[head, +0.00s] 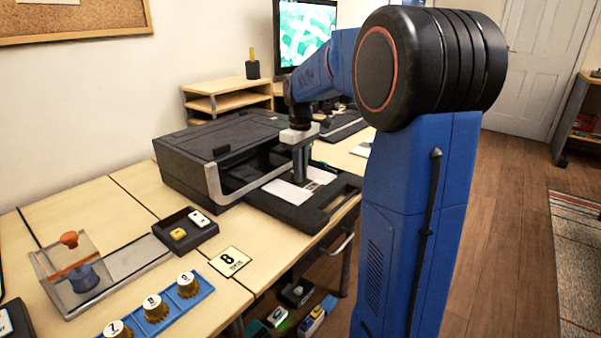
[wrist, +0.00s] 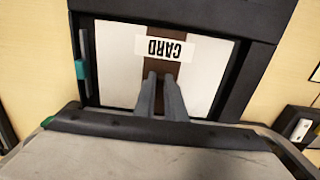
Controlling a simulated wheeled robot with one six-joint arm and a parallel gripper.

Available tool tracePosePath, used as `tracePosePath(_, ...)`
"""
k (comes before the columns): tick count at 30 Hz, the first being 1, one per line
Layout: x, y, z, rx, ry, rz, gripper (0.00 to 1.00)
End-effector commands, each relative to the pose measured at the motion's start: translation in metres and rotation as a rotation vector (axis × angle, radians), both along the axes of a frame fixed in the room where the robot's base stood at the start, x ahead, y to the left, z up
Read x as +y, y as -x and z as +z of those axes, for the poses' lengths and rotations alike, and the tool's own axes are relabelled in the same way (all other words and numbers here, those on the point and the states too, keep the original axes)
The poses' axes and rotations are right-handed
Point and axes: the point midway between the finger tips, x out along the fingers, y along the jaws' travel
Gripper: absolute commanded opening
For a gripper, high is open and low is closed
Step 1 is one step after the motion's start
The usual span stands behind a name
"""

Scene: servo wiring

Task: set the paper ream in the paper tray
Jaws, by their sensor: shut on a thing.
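The paper ream (head: 284,193) is a flat white block with a brown band and a label reading CARD. It also shows in the wrist view (wrist: 118,72), lying within the outline of the black paper tray (wrist: 266,22). The paper tray (head: 298,217) sticks out from the front of the dark printer (head: 212,140). My gripper (head: 301,178) points down over the ream; its fingertips (wrist: 163,78) are close together on the brown band, shut on the ream. I cannot tell whether the ream's underside touches the tray floor.
A green tab (wrist: 80,68) sits at the tray's left side in the wrist view. A small black box (head: 186,236) with yellow and white pieces and a card marked 8 (head: 230,262) lie on the desk nearer the camera.

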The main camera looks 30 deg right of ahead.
Motion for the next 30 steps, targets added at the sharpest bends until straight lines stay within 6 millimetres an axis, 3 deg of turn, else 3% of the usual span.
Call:
tracePosePath(4,0.0,0.0,-0.003,0.0,0.0,0.0,0.0)
tracePosePath(5,0.0,0.0,-0.003,0.0,0.0,0.0,0.13)
tracePosePath(7,0.0,0.0,-0.003,0.0,0.0,0.0,0.29)
tracePosePath(20,0.0,0.0,0.005,-0.001,0.001,0.0,0.29)
tracePosePath(30,0.0,-0.001,0.065,-0.003,0.001,0.0,0.29)
